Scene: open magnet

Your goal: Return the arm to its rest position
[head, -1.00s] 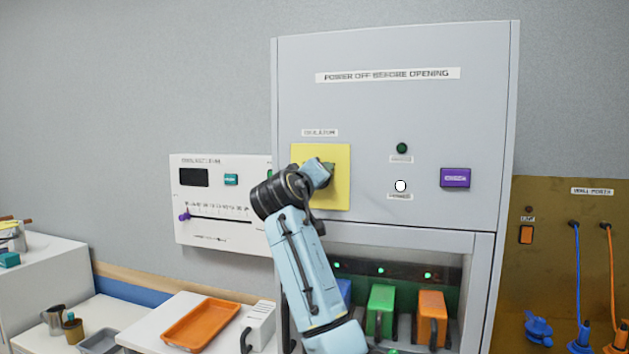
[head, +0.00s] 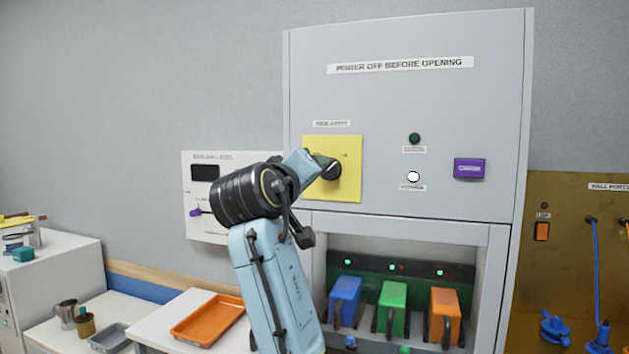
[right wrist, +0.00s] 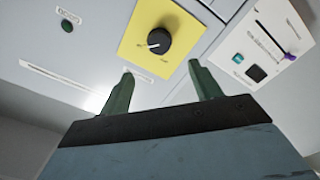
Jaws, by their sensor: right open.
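One light-blue arm of mine is in the head view, rising from the bottom in front of the grey cabinet (head: 410,110). Its hand points up toward the yellow isolator plate (head: 349,190) with a dark rotary knob (head: 331,171), which the hand partly covers. In the right wrist view, my right gripper (right wrist: 160,82) has its two green fingers apart with nothing between them. The black knob (right wrist: 159,41) on the yellow plate (right wrist: 135,52) shows beyond the fingertips, apart from them. My left gripper is not in view.
Blue (head: 345,295), green (head: 392,306) and orange (head: 445,312) blocks sit in the cabinet's lower bay. A white panel with a purple slider (head: 196,211) is at left. An orange tray (head: 209,320) lies on a white surface. A brown cable panel (head: 575,265) is at right.

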